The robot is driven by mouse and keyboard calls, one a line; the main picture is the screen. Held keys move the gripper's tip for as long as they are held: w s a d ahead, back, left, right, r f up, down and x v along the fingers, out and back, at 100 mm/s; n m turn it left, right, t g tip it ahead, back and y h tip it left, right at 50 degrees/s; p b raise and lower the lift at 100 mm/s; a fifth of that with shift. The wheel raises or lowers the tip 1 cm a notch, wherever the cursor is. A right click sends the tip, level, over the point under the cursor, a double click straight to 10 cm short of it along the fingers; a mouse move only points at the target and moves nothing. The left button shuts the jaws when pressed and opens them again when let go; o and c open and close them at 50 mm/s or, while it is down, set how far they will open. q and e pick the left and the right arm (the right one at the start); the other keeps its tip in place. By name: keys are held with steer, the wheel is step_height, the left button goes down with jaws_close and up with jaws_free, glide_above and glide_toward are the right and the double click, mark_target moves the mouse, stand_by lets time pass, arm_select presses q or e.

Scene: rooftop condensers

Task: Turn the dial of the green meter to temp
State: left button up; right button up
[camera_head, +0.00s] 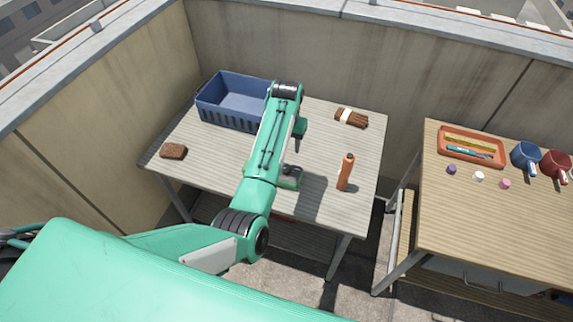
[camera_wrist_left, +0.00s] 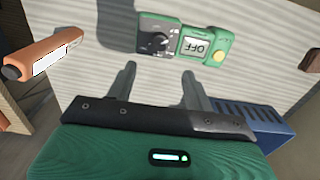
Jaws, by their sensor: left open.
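The green meter (camera_head: 291,177) lies on the grey table, partly covered by my left arm in the head view. In the left wrist view the meter (camera_wrist_left: 172,24) shows a round dial (camera_wrist_left: 155,42) on a dark panel, a display (camera_wrist_left: 197,47) reading OFF and a yellow button (camera_wrist_left: 219,55). The dial's labels are too small to read. My left gripper (camera_wrist_left: 159,72) is open and empty, apart from the meter, with the dial just beyond the fingertips in that view. In the head view the left gripper (camera_head: 300,128) is mostly hidden behind my arm. My right gripper is out of view.
A blue crate (camera_head: 212,115) stands at the table's back left.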

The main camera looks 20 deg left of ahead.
mark_target(286, 168)
arm_select(q)
step_height(286, 168, down, 12)
steer(key=shift+r+p, duration=0.15)
steer(key=shift+p, duration=0.4)
steer(key=c, duration=1)
